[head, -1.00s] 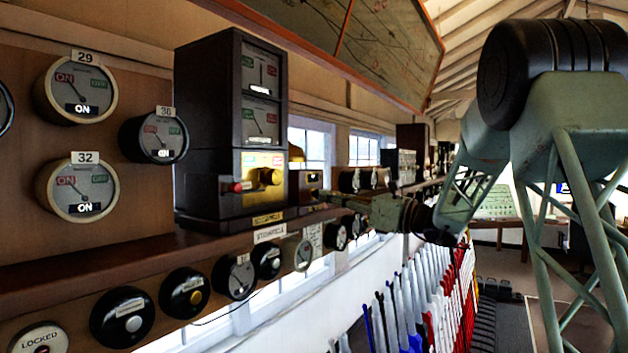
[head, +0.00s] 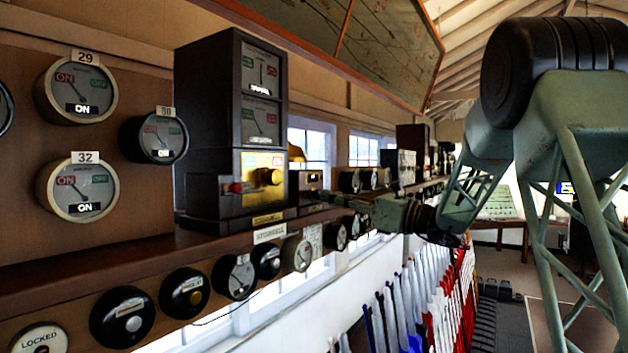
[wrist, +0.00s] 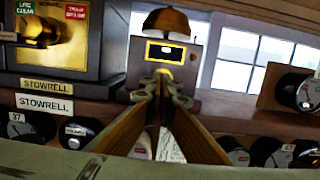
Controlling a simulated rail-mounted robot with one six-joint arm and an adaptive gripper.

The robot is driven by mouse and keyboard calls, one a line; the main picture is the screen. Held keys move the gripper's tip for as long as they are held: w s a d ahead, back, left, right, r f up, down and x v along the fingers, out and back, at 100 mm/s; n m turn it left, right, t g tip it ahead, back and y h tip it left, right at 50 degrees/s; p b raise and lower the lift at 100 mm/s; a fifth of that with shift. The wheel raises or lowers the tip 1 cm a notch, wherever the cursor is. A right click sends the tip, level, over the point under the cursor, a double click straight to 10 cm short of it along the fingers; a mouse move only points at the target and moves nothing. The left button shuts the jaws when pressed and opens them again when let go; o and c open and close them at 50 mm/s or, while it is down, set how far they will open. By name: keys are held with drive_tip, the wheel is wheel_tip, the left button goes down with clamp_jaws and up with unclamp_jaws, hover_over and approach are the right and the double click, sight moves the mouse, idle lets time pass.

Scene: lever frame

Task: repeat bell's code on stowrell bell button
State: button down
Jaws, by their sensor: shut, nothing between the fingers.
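The Stowrell bell unit is a small wooden box (wrist: 178,56) with a brass dome bell (wrist: 166,22) on top and a yellow-edged window in its front. It also shows in the head view (head: 309,181), right of the tall instrument case. A small brass-yellow spot low on the box, likely the button (wrist: 164,73), is partly hidden by my fingertips. My gripper (wrist: 161,80) is shut and empty, with its tips at the lower front of the box. I cannot tell whether they touch it. Stowrell labels (wrist: 45,104) are on the left.
The dark instrument case (head: 208,130) with a brass panel and knob stands close to the left. Round dials and plungers (head: 184,294) line the shelf's front below. A round instrument (wrist: 298,92) stands to the right. Levers (head: 420,300) stand below right.

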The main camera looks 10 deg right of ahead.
drive_tip(key=shift+w+a, duration=0.4)
drive_tip(key=shift+a, duration=0.05)
drive_tip(key=shift+s+d, duration=0.2)
drive_tip(key=shift+d, duration=0.05)
drive_tip(key=shift+s+d, duration=0.35)
drive_tip(key=shift+d, duration=0.05)
idle(0.5)
drive_tip(key=shift+r+v, duration=0.2)
drive_tip(key=shift+v, duration=1.05)
drive_tip(key=shift+r+v, duration=0.2)
drive_tip(key=shift+v, duration=1)
drive_tip(key=shift+s+d, duration=0.1)
drive_tip(key=v, duration=1.2)
